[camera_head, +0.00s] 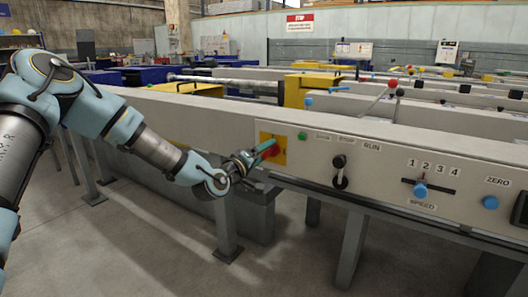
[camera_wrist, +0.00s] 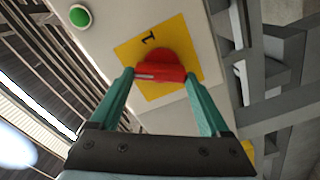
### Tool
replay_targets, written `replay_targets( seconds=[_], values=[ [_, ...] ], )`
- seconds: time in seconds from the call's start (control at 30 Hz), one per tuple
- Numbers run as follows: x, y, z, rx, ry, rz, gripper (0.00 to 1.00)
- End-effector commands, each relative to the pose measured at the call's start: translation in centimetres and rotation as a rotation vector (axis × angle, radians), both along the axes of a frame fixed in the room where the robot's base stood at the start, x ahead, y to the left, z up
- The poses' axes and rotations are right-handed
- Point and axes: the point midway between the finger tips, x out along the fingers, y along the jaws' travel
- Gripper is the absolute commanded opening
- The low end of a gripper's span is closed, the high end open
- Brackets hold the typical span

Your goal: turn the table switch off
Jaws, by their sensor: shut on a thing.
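The table switch is a red rotary knob (camera_head: 270,148) on a square yellow plate (camera_head: 279,157), at the left end of the grey control panel. In the wrist view the red knob (camera_wrist: 160,68) shows between my two green fingers, with the yellow plate (camera_wrist: 188,46) behind it and a "1" mark above the knob. My gripper (camera_head: 261,153) is at the knob, its fingertips (camera_wrist: 160,76) one on each side and closed on it. The far side of the knob is hidden.
Right of the switch on the panel are a green button (camera_head: 302,136), a black RUN lever (camera_head: 340,170), a blue SPEED slider (camera_head: 420,189) and a blue ZERO knob (camera_head: 490,202). The green button also shows in the wrist view (camera_wrist: 80,16). Open floor (camera_head: 160,240) lies below the table.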

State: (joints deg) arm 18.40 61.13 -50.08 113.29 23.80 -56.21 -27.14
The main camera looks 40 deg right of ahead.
Motion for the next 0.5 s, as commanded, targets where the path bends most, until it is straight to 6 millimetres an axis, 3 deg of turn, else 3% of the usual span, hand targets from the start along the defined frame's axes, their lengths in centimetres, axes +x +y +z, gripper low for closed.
replay_targets(
  seconds=[0.5],
  values=[
    [0.14,0.09,-0.21,-0.104,0.407,0.0,0.24]
  ],
)
